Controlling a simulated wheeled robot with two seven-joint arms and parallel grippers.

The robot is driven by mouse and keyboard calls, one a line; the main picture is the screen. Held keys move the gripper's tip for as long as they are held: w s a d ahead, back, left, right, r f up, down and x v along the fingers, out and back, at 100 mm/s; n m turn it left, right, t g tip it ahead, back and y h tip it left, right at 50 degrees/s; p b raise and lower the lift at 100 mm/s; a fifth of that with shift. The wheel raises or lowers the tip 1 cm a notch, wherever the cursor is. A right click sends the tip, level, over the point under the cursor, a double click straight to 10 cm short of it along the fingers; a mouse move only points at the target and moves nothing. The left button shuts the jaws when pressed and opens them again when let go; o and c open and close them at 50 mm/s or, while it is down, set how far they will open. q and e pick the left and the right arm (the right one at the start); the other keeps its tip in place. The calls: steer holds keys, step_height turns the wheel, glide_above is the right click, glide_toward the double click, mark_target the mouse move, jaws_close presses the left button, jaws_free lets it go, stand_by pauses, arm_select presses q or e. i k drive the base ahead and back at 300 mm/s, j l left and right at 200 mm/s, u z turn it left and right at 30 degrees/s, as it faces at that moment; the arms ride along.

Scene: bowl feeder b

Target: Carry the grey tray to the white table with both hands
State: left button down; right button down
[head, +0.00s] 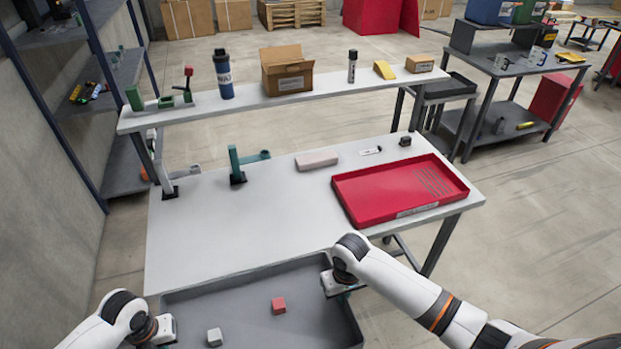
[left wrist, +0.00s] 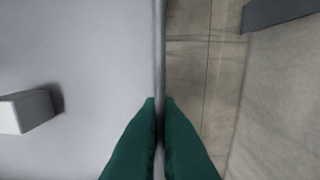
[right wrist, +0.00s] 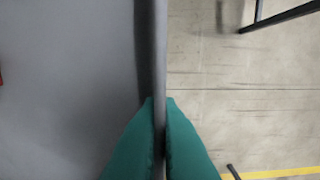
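The grey tray (head: 250,318) is at the bottom of the head view, in front of the white table's near edge. A red cube (head: 278,305) and a light grey cube (head: 214,337) lie in it. My right gripper (head: 340,286) is at the tray's right wall; in the right wrist view its green fingers (right wrist: 160,105) are shut on the rim. My left gripper (left wrist: 160,105) is shut on the opposite rim, with the light grey cube (left wrist: 27,111) inside the tray to the left. The white table (head: 240,235) has a clear front left area.
On the table are a red tray (head: 375,184), a pink block (head: 317,161), a green stand (head: 236,165) and a small black item (head: 405,141). A raised shelf (head: 320,84) behind holds a bottle (head: 223,75) and an open box (head: 287,72).

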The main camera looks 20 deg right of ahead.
mark_target(238, 230)
steer(key=i, duration=1.2)
